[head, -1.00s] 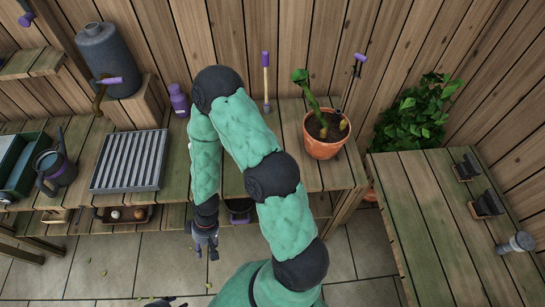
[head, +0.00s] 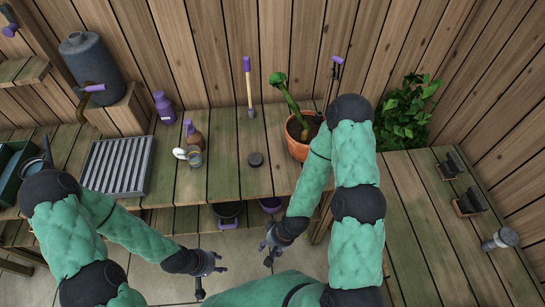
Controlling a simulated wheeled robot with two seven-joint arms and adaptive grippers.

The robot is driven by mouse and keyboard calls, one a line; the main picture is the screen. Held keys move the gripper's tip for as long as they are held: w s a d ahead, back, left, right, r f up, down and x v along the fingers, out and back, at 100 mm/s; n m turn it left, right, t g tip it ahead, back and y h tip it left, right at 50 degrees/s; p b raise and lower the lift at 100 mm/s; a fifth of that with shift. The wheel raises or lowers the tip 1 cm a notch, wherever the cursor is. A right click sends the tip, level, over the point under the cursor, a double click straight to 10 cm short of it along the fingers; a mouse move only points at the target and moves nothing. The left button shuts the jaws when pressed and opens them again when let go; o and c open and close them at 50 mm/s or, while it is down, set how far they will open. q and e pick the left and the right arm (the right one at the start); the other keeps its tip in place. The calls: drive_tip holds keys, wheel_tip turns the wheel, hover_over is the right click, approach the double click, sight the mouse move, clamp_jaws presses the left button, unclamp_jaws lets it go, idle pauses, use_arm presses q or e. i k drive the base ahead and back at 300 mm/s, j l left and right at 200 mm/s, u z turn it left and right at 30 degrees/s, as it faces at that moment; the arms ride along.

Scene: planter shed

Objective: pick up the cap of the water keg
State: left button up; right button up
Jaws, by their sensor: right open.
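The water keg (head: 90,62) is a grey cylinder with a purple-handled tap, on a wooden block at the upper left. A small dark round piece (head: 73,39) sits on its top; it looks like the cap. My right gripper (head: 267,253) is open and empty in front of the bench, right of the left one.
A purple-handled tool (head: 248,85) leans on the wall. The side bench (head: 430,220) at right is mostly clear.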

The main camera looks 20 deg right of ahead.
sight(254, 159)
drive_tip(key=i+l+z, duration=0.15)
drive_tip(key=i+z, duration=0.25)
drive_tip(key=k, duration=0.35)
drive_tip(key=l+u, duration=0.15)
drive_tip(key=u, duration=0.25)
drive_tip(key=k+l+u, duration=0.1)
drive_tip(key=u, duration=0.3)
drive_tip(key=i+l+u, duration=0.1)
drive_tip(key=i+u, duration=0.35)
drive_tip(key=k+j+z, duration=0.1)
drive_tip(key=z, duration=0.15)
drive_tip(key=k+z, duration=0.3)
drive_tip(key=i+j+z, duration=0.15)
drive_tip(key=z, duration=0.55)
drive_tip(key=i, duration=0.3)
